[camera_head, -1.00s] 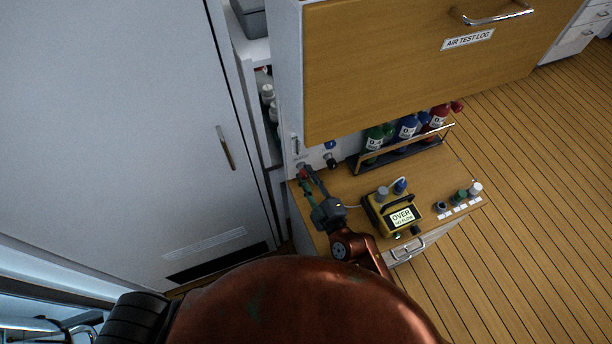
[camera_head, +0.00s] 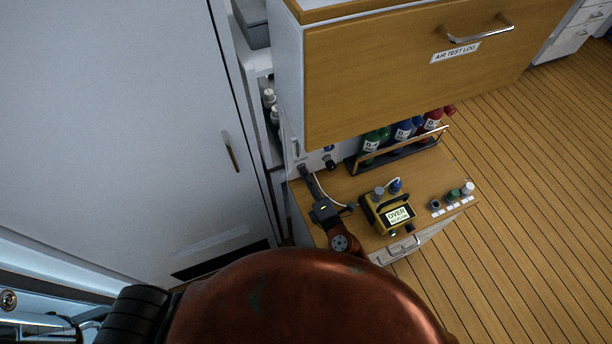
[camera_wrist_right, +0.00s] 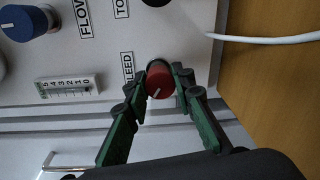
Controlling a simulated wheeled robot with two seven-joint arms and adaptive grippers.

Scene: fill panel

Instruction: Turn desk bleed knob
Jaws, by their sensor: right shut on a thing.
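The bleed knob (camera_wrist_right: 159,80) is a red knob with a pale pointer line, on the white panel (camera_wrist_right: 105,70) in the right wrist view. A label beside it is partly covered and shows "LEED". My right gripper (camera_wrist_right: 160,82) has its green-sided fingers on both sides of the knob, shut on it. In the head view my right gripper (camera_head: 308,175) reaches the panel at the desk's left end, and the knob is hidden there. My left gripper is not in view.
A blue knob (camera_wrist_right: 28,22) and a gauge (camera_wrist_right: 68,87) are on the same panel. A yellow meter (camera_head: 386,208) reading "OVER" stands on the desk (camera_head: 345,185). Bottles (camera_head: 402,132) stand in a rack behind it. A drawer front (camera_head: 400,75) overhangs the desk.

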